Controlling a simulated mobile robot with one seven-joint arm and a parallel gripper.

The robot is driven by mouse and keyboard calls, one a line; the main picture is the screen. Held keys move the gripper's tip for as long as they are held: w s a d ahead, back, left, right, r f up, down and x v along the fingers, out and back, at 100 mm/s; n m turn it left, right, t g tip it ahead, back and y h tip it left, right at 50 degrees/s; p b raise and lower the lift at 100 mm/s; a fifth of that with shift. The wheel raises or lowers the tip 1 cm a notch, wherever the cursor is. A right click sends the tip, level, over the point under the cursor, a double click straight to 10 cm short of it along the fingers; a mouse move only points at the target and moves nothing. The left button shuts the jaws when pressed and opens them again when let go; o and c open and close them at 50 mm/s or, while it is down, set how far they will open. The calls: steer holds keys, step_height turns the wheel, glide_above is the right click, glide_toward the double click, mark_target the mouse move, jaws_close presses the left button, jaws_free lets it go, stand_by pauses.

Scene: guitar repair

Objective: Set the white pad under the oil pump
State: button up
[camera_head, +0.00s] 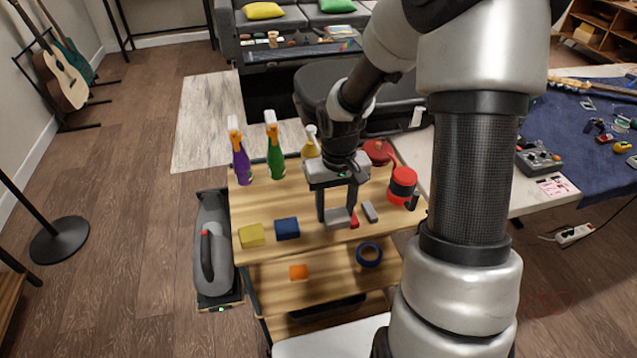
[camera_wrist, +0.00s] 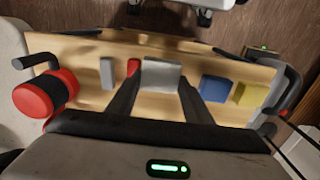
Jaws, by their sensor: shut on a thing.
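The white pad, a pale grey-white block (camera_head: 338,219), is between the two fingers of my gripper (camera_head: 337,212), which is shut on it. It also shows in the wrist view (camera_wrist: 161,75). It is at or just above the cart's top board; I cannot tell if it touches. A red and black can (camera_head: 402,184) with a dark side arm stands at the board's right end. A red, rounded can-like thing (camera_head: 378,151) is behind it, partly beside my arm. Either could be the oil pump; I cannot tell which. My gripper is left of both.
A small red block (camera_wrist: 133,67) and a slim grey block (camera_head: 369,211) lie close right of my gripper. A blue block (camera_head: 287,228) and yellow block (camera_head: 251,235) are left. Purple (camera_head: 240,163) and green (camera_head: 274,158) spray bottles stand behind. Blue tape (camera_head: 369,254) lies on the lower shelf.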

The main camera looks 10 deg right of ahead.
steer(key=w+b, duration=0.1)
steer(key=w, duration=1.5)
steer(key=shift+w+f, duration=0.1)
steer(key=shift+f+b, duration=0.35)
steer(key=shift+f, duration=1.3)
steer(key=shift+f, duration=0.2)
steer(key=o, duration=1)
steer(key=shift+r, duration=0.1)
